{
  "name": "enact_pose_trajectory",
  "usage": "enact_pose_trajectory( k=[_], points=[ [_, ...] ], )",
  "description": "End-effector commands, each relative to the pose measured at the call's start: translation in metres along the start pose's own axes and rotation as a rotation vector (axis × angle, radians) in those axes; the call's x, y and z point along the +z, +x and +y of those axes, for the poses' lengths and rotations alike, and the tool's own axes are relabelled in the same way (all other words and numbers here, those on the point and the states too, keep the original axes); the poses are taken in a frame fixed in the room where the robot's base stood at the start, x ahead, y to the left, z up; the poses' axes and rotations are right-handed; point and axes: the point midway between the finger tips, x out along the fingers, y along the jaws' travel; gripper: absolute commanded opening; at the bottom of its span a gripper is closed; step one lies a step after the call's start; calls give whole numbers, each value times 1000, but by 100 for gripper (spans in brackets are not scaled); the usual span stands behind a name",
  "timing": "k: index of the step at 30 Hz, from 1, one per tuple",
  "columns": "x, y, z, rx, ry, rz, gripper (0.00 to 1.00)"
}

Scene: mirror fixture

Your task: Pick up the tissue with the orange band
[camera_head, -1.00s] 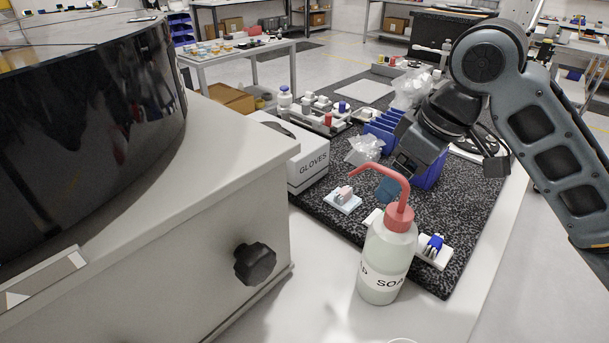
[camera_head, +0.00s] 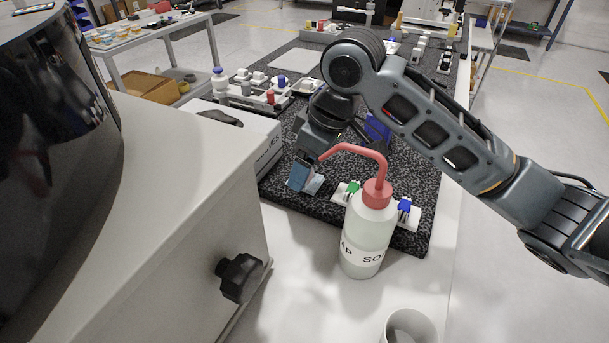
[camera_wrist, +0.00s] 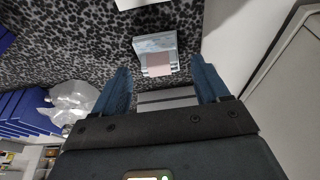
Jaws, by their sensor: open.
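The tissue with the band (camera_wrist: 156,52) lies on the speckled black mat in the wrist view. It looks like a pale, flat folded piece with a pinkish-orange band at its near edge. My gripper (camera_wrist: 163,78) is open, with its two blue fingers spread either side of the tissue's near end and nothing held between them. In the head view, my gripper (camera_head: 301,180) points down over the mat near its left edge. A pale blue corner of what seems to be the tissue (camera_head: 315,185) shows beside the fingers; its band is hidden there.
A soap bottle (camera_head: 365,240) with a red spout stands in front of my gripper, its spout tip close to it. White holders with green (camera_head: 353,188) and blue (camera_head: 404,208) parts lie behind the bottle. The glove box (camera_head: 262,145) is at the left.

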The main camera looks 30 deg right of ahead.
Motion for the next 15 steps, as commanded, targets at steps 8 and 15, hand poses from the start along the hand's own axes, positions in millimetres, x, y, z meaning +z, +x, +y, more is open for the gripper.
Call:
enact_pose_trajectory(
  k=[8,15],
  points=[
    [0,11,0,1,1,0,74],
    [0,10,0,1,1,0,59]
  ],
)
